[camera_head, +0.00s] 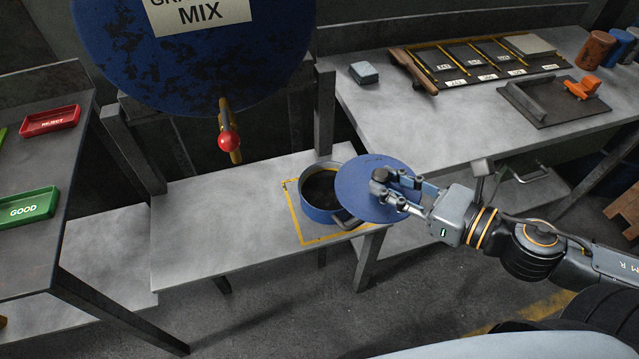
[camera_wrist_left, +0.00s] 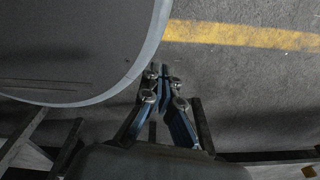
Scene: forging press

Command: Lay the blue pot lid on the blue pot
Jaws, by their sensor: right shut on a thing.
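The blue pot (camera_head: 318,213) stands open on the low bench, inside a yellow square outline, with a dark interior and a handle at its front right. The blue pot lid (camera_head: 360,188) is a flat round disc just right of the pot. It covers the pot's right edge in the head view. My right gripper (camera_head: 390,188) is shut on the lid's knob, fingers over its top face. The lid looks raised above the bench; its height over the rim is unclear. My left gripper (camera_wrist_left: 162,80) shows only in the left wrist view, fingertips together and empty, above the floor.
A large blue drum (camera_head: 190,60) hangs over the bench, with a red-knobbed lever (camera_head: 228,141) below it. A table with red (camera_head: 50,121) and green (camera_head: 28,207) trays is at left. A grey worktable (camera_head: 400,120) stands behind. The bench left of the pot is clear.

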